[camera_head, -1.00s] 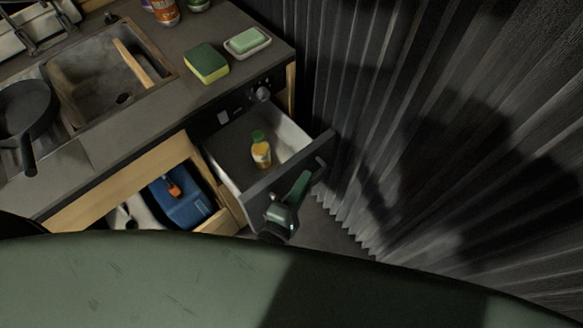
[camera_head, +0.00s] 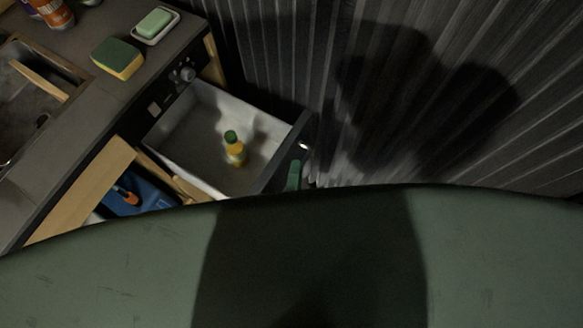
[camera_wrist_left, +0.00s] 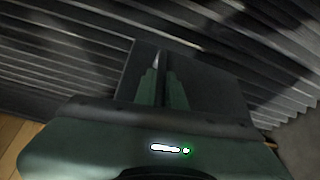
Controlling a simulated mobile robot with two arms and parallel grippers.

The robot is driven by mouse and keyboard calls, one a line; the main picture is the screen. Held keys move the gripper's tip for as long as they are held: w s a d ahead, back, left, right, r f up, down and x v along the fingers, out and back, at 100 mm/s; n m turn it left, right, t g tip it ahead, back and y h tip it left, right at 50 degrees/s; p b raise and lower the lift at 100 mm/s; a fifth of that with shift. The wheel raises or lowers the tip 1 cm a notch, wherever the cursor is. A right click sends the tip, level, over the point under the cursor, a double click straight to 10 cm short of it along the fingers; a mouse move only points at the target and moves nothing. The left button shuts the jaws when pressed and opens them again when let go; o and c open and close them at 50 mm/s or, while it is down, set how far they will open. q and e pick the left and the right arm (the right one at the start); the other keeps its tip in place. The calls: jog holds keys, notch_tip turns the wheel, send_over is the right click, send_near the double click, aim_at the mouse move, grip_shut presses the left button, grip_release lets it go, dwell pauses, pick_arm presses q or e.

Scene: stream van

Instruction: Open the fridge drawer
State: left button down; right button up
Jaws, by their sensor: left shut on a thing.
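The fridge drawer (camera_head: 190,110) is pulled out from the counter, its white inside showing. A bottle with a green cap and yellow label (camera_head: 235,151) stands in it. The drawer's dark front panel (camera_head: 284,152) faces the corrugated wall. My left gripper (camera_head: 294,176) is at this front, mostly hidden behind my green body. In the left wrist view, its two green fingers (camera_wrist_left: 162,88) are shut on the drawer handle (camera_wrist_left: 159,66) against the dark front panel. My right gripper is in neither view.
The counter (camera_head: 75,130) holds a sponge (camera_head: 117,58), a soap dish with green soap (camera_head: 155,24), bottles and a sink. A blue container (camera_head: 140,196) sits in the open compartment below. A dark corrugated wall (camera_head: 290,60) stands close on the right.

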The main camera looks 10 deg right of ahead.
pick_arm(q)
jog(key=c, duration=1.5)
grip_release()
jog(key=b+v, duration=0.1)
jog(key=v, duration=0.7)
